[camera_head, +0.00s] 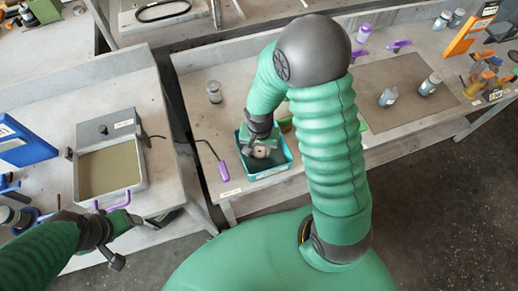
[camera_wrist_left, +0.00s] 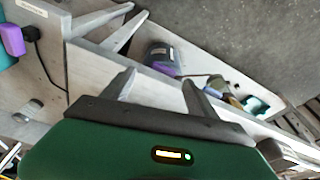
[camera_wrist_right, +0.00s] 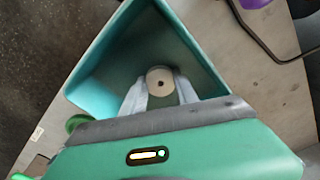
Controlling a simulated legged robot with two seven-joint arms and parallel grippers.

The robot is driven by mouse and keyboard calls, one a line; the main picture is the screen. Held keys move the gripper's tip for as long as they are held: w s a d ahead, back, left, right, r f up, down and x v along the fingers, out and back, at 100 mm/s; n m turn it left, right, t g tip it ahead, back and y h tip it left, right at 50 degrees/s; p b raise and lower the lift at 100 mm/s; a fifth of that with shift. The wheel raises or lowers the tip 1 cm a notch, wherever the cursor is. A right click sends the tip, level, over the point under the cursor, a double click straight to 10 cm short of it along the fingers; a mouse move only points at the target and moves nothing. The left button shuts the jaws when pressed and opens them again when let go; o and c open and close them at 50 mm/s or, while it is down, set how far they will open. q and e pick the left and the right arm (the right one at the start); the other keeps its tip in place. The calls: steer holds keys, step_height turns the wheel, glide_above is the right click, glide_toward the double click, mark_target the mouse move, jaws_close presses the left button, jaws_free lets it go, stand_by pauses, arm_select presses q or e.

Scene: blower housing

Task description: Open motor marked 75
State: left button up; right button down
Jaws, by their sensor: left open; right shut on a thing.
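My right gripper (camera_head: 258,148) is shut on a pale round piece with a small centre hole (camera_wrist_right: 160,82), inside a teal bin (camera_head: 290,158). The piece also shows in the head view (camera_head: 262,152). In the right wrist view the bin's walls (camera_wrist_right: 98,62) surround the fingers. I cannot tell whether the piece touches the bin's floor. My left gripper (camera_head: 130,222) is open and empty by the front of the left bench; its spread fingers show in the left wrist view (camera_wrist_left: 160,92). I cannot read a 75 on anything.
A grey box with a beige panel (camera_head: 110,168) sits on the left bench. Grey jars (camera_head: 388,97) (camera_head: 430,84) stand on a brown mat (camera_head: 398,112) at the right.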

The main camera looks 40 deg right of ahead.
steer(key=shift+s+d+f, duration=0.15)
steer(key=shift+s+d, duration=0.15)
steer(key=shift+d, duration=0.3)
steer(key=c, duration=0.9)
jaws_free()
steer(key=shift+d, duration=0.15)
steer(key=shift+c, duration=0.2)
steer(key=shift+w+a, duration=0.1)
steer(key=shift+a, duration=0.35)
